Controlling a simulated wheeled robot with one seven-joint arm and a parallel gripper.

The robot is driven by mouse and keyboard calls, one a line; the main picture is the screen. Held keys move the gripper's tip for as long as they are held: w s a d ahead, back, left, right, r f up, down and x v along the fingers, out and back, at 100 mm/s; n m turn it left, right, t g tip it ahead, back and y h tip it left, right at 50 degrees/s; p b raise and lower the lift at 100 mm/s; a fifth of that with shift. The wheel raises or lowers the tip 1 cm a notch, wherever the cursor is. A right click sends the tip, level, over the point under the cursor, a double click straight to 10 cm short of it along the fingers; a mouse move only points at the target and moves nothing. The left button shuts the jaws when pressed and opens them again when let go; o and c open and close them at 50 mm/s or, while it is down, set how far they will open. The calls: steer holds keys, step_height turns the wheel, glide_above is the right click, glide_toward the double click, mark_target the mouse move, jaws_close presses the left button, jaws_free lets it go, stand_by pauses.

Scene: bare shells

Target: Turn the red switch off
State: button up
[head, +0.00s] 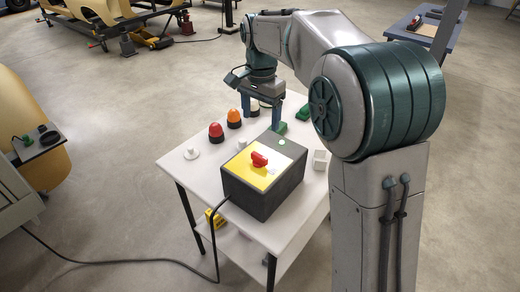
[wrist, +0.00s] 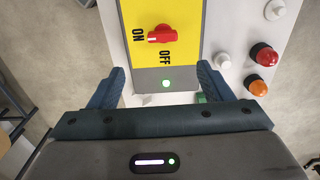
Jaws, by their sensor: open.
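The red switch (head: 260,159) is a rotary knob on the yellow panel (wrist: 185,18) on top of a dark grey box (head: 262,192). In the wrist view the red switch (wrist: 165,34) has its white-marked end pointing at the ON label (wrist: 138,34). The OFF label (wrist: 165,57) is to one side of the knob. A green light (wrist: 166,83) glows on the box's grey strip. My gripper (head: 262,114) is open and empty at the far end of the box, apart from the knob. In the wrist view its fingers (wrist: 158,78) are spread wide.
The box stands on a white table (head: 183,165). Red (head: 216,131) and orange (head: 234,117) lamps, a white knob (head: 191,152) and a white block (head: 320,159) stand around it. A black cable (head: 213,235) runs to the floor. The space above the knob is clear.

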mark_target(259, 156)
steer(key=f, duration=1.3)
steer(key=shift+w+a+f+p, duration=0.15)
steer(key=shift+a+f+p, duration=0.05)
steer(key=shift+f+p, duration=0.2)
steer(key=c, duration=1)
